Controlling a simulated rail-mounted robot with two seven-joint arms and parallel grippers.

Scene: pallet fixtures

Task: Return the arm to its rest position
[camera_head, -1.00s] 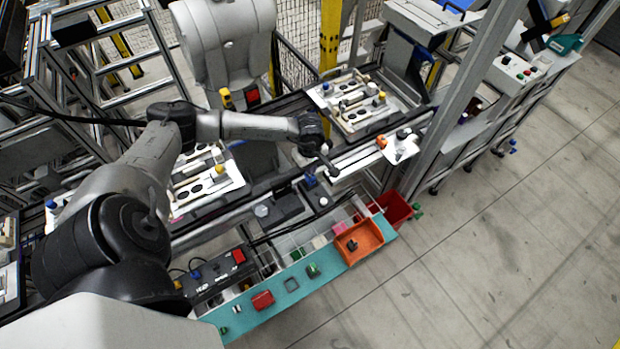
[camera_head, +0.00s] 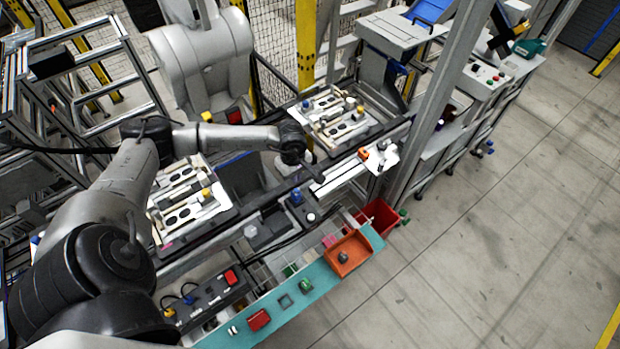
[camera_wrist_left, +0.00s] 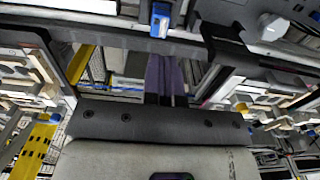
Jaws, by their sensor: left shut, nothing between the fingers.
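My left arm comes in from the left in the head view and reaches over the workbench. Its gripper (camera_head: 314,173) is shut and empty. It hangs over the conveyor rail, between the two pallet fixtures and above and to the right of a small box with a blue button (camera_head: 296,196). In the left wrist view, the gripper's closed fingers (camera_wrist_left: 166,82) point away from the camera, with a blue part (camera_wrist_left: 160,20) beyond them. My right gripper is in neither view.
One pallet fixture (camera_head: 209,221) lies at left, another (camera_head: 378,126) at upper right. A teal-edged bench with an orange tray (camera_head: 362,258) and a red bin (camera_head: 384,220) stands in front. A post (camera_head: 430,110) rises at right. The floor at right is clear.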

